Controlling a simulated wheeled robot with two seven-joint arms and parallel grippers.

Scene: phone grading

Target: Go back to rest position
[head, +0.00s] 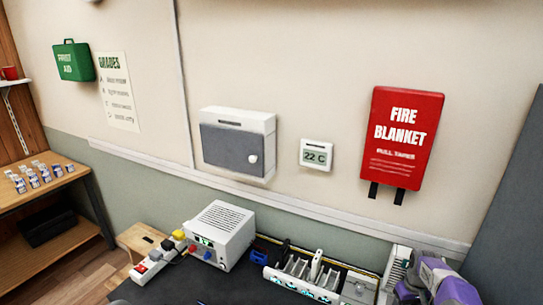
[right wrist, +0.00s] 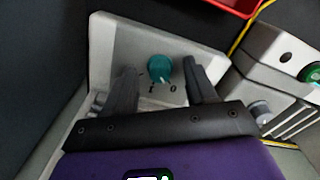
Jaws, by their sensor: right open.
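My right gripper (right wrist: 162,75) is open in the right wrist view. Its two dark fingers stand apart on either side of a teal knob (right wrist: 160,68) marked with an I and an 0. The knob is on a light grey box (right wrist: 112,45). A gap shows between each finger and the knob; I cannot tell the depth between them. In the head view, my purple right arm shows at the lower right corner, beside a white vented box (head: 398,262); its fingertips are hidden there. My left gripper is not in view.
The dark table (head: 135,292) carries a white power unit (head: 220,233), a power strip (head: 155,257) and a slotted rack (head: 300,275). The wall behind has a fire blanket case (head: 405,137) and a grey-white cabinet (head: 238,145). A red tray (right wrist: 235,6) edge shows in the right wrist view.

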